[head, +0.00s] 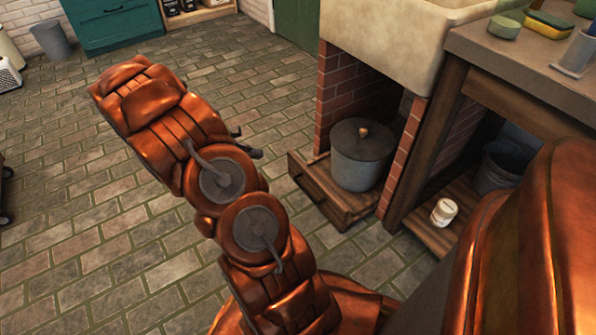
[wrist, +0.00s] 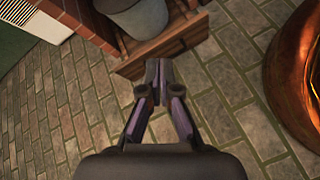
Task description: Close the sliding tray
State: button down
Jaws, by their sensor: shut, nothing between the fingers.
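The wooden sliding tray (head: 312,190) sticks out of the brick alcove under the stone sink, with its front board towards the open floor. A grey lidded pot (head: 361,160) stands on it. In the wrist view the tray's front board (wrist: 185,42) crosses the top, with part of the pot (wrist: 137,17) behind it. My gripper (wrist: 158,68) is shut and empty, its fingertips just at the lower edge of the front board in that view. I cannot tell whether they touch it. In the head view my gripper (head: 252,150) shows only partly, left of the tray.
Brick piers (head: 404,145) flank the alcove below the sink (head: 395,30). To the right, a wooden bench has a lower shelf with a white jar (head: 444,211) and a dark bucket (head: 500,168). The paved floor (head: 80,215) left of the tray is clear.

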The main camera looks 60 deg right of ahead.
jog(key=w+d+f+n+h, duration=0.2)
jog(key=d+f+n, duration=0.2)
jog(key=d+f, duration=0.6)
jog(key=n+t+b, duration=0.1)
jog(key=n, duration=0.1)
send_near(304, 170)
jog(key=b+x, duration=0.2)
jog(key=x, duration=0.1)
jog(key=b+x, duration=0.3)
jog(key=shift+w+a+f, duration=0.2)
jog(key=shift+f, duration=0.15)
jog(key=shift+s+d+r, duration=0.15)
jog(key=shift+s+d, duration=0.15)
jog(key=shift+d, duration=0.2)
